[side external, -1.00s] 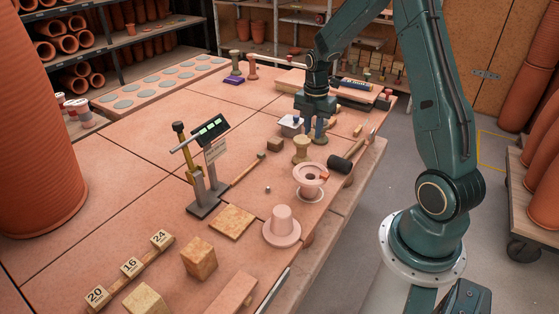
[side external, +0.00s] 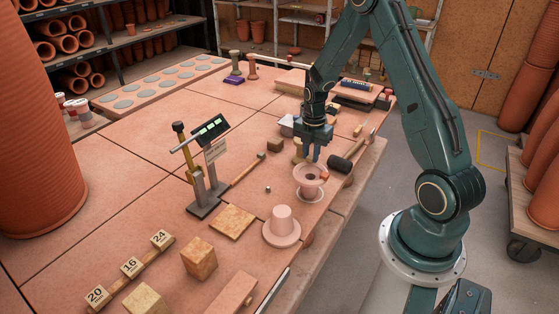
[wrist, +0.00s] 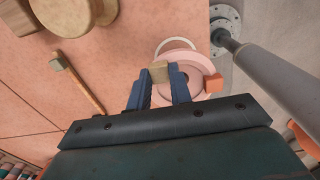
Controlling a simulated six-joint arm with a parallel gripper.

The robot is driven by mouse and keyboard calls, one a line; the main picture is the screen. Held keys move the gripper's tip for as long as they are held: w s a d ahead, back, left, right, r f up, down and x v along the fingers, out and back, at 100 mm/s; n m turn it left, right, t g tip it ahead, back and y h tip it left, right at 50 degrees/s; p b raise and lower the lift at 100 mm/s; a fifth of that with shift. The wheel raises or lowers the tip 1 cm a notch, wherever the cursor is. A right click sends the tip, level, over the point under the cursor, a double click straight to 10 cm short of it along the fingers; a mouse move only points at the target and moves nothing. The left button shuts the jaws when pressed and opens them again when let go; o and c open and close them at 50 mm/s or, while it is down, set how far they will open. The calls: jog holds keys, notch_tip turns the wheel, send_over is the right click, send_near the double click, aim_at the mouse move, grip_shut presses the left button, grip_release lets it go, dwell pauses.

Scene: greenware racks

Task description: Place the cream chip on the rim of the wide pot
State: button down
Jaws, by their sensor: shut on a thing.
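The wide pot (side external: 309,190), pale pink with a broad flared rim, stands near the table's right edge in the side view. It also shows beyond my fingers in the wrist view (wrist: 205,60). An orange chip (wrist: 213,83) sits on the right of its rim. My gripper (side external: 312,157) points down just above the pot's far side. In the wrist view my gripper (wrist: 159,76) is shut on the cream chip (wrist: 158,70), a small tan block between the blue fingertips. The chip overlaps the rim's left part there; contact cannot be told. The chip is not distinguishable in the side view.
A dark mallet head (side external: 340,163) lies right of the pot. A yellowish spool-shaped piece (side external: 298,148) is partly hidden behind my gripper. A pink brimmed piece (side external: 282,225) stands nearer the camera. A scale-like stand (side external: 206,190) is at left.

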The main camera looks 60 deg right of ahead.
aim_at(311, 157)
jog(key=shift+f, duration=0.3)
jog(key=shift+f, duration=0.15)
jog(key=c, duration=1.3)
grip_release()
notch_tip(311, 157, up, 12)
jog(key=shift+r, duration=0.15)
